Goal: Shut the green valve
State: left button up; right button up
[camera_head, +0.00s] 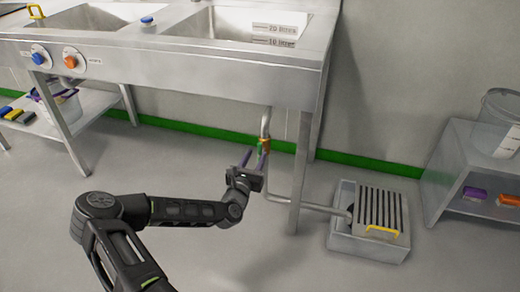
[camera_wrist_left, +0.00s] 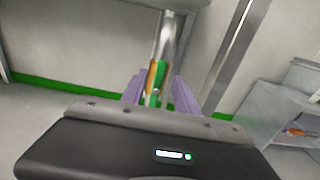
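The green valve (camera_head: 263,145) sits on the grey drain pipe (camera_head: 267,120) under the sink, with an orange part beside the green one. In the left wrist view the green valve (camera_wrist_left: 157,90) shows between the two purple fingers, with the orange piece at its left. My left gripper (camera_head: 254,160) is open, its fingers pointing at the valve, one on each side in the wrist view. I see a gap between each finger and the valve; whether they reach its depth is hard to tell. My right gripper is not in view.
The steel sink (camera_head: 190,60) overhangs the pipe, and its front right leg (camera_head: 301,172) stands just right of the valve. A grey bin with a slotted grate (camera_head: 372,249) sits on the floor at the right. A shelf unit (camera_head: 450,166) stands further right.

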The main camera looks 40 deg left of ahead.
aim_at(259, 149)
pick_arm(q)
jog(key=b+x, duration=0.1)
jog(key=x, duration=0.4)
grip_shut()
dwell(0.3)
